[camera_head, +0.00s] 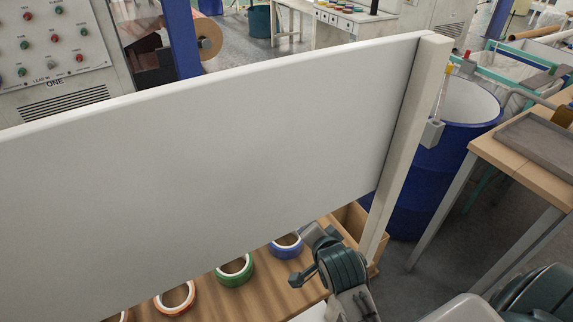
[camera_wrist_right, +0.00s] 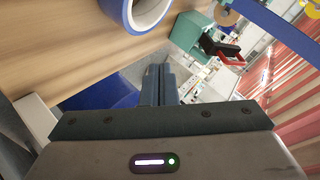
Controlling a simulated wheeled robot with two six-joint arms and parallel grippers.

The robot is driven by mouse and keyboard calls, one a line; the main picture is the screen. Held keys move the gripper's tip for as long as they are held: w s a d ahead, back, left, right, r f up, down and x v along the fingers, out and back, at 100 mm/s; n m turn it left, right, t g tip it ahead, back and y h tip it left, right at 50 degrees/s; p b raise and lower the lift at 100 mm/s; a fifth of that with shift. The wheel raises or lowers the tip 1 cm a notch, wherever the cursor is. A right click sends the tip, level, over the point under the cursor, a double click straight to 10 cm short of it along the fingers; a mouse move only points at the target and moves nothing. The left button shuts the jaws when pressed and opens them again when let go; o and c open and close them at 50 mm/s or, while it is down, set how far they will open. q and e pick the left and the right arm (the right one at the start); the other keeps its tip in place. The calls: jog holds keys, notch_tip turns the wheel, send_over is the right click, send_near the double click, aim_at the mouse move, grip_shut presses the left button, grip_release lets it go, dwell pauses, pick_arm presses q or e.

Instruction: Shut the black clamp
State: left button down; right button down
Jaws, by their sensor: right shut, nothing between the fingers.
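In the right wrist view, a small black part with a red handle (camera_wrist_right: 224,50) shows beyond the table edge, beside a teal block (camera_wrist_right: 192,34). It may be the black clamp, but it is too small to tell its state. My right gripper (camera_wrist_right: 159,84) is shut and empty, with its fingers together below and apart from that part. In the head view, my right arm reaches in near the blue tape roll (camera_head: 287,246), and its fingertips are hard to make out. No clamp can be made out in the head view. My left gripper is not in view.
A large white panel (camera_head: 200,150) with a post (camera_head: 405,150) hides much of the wooden table (camera_head: 255,297). Green (camera_head: 234,270) and orange (camera_head: 175,299) tape rolls lie on it. A blue barrel (camera_head: 432,170) stands beyond the post.

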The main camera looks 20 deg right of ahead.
jog(key=w+a+r+m+t+h, duration=0.1)
jog(key=w+r+m+t, duration=0.2)
jog(key=w+r+m, duration=0.4)
jog(key=r+p+x, duration=0.2)
jog(key=p+x, duration=0.3)
jog(key=x, duration=0.8)
jog(key=shift+w, duration=0.35)
jog(key=shift+w+d, duration=0.1)
jog(key=shift+w, duration=0.05)
jog(key=shift+w+r+b, duration=0.2)
jog(key=shift+w+b, duration=0.1)
jog(key=shift+w+a+r+g+p, duration=0.1)
jog(key=shift+w+r+g+p, duration=0.1)
jog(key=shift+w+r, duration=0.3)
jog(key=shift+w+a+r+g+p, duration=0.1)
jog(key=shift+w+r+p, duration=0.15)
jog(key=shift+w, duration=0.5)
jog(key=shift+w+f, duration=0.1)
jog(key=shift+w, duration=0.15)
jog(key=shift+w+a+b, duration=0.1)
jog(key=shift+w+b, duration=0.5)
jog(key=shift+w, duration=0.5)
